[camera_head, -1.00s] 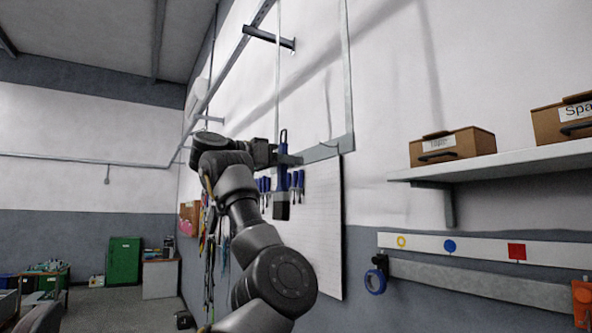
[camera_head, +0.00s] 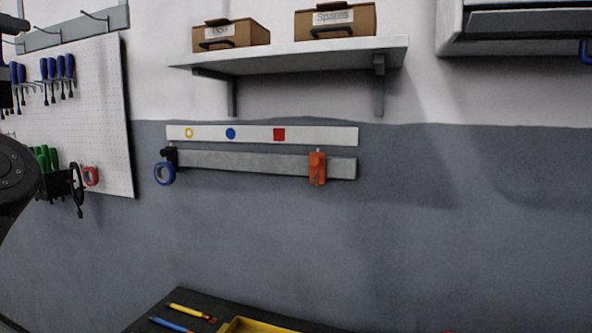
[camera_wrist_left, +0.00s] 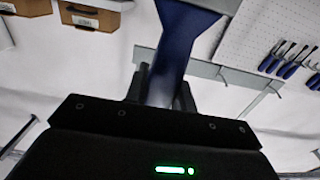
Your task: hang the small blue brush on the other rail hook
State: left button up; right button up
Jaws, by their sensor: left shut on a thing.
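My left gripper (camera_wrist_left: 160,95) is shut on the small blue brush (camera_wrist_left: 178,50). The brush's blue body stands out beyond the fingers in the left wrist view, with a grey part at the top edge. In the head view only dark parts of my left arm and gripper show at the left edge. A grey rail (camera_head: 72,33) is on the wall at the upper left. Two thin hooks show on it, one bare hook (camera_head: 95,15) near its right end and another bare hook (camera_head: 44,28) further left. The rail also shows in the left wrist view (camera_wrist_left: 205,70). My right gripper is out of view.
A pegboard (camera_head: 105,110) with blue screwdrivers hangs below the rail. A shelf (camera_head: 300,52) carries two brown boxes. Below it, a grey bar (camera_head: 240,162) holds a blue tape roll (camera_head: 164,173) and an orange clamp (camera_head: 317,168). A dark table (camera_head: 185,298) stands below.

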pick_arm(q)
jog(key=w+f+n+y, duration=0.2)
jog(key=w+f+y, duration=0.15)
jog(key=f, duration=0.35)
jog(key=w+f+n+t+y, duration=0.1)
jog(key=w+f+y, duration=0.1)
jog(key=w+f, duration=0.45)
jog(key=w+f+n+y, duration=0.2)
jog(key=w+f+y, duration=0.1)
jog(key=f, duration=0.5)
jog(key=w+d+f+n+y+b, duration=0.1)
jog(key=d+f+n+y, duration=0.15)
jog(key=f, duration=1.25)
jog(key=s+d+f, duration=0.3)
jog(key=d+f, duration=0.4)
jog(key=f, duration=0.6)
jog(key=s+d+f+m+h+b, duration=0.1)
jog(key=s+d+f+h, duration=0.1)
jog(key=s+d+f, duration=0.6)
jog(key=s+d+f+m+h, duration=0.2)
jog(key=s+d+f, duration=0.6)
jog(key=s, duration=0.4)
jog(key=shift+s+f+h+b, duration=0.15)
jog(key=shift+f+h+b, duration=0.15)
jog(key=shift+f+b, duration=0.15)
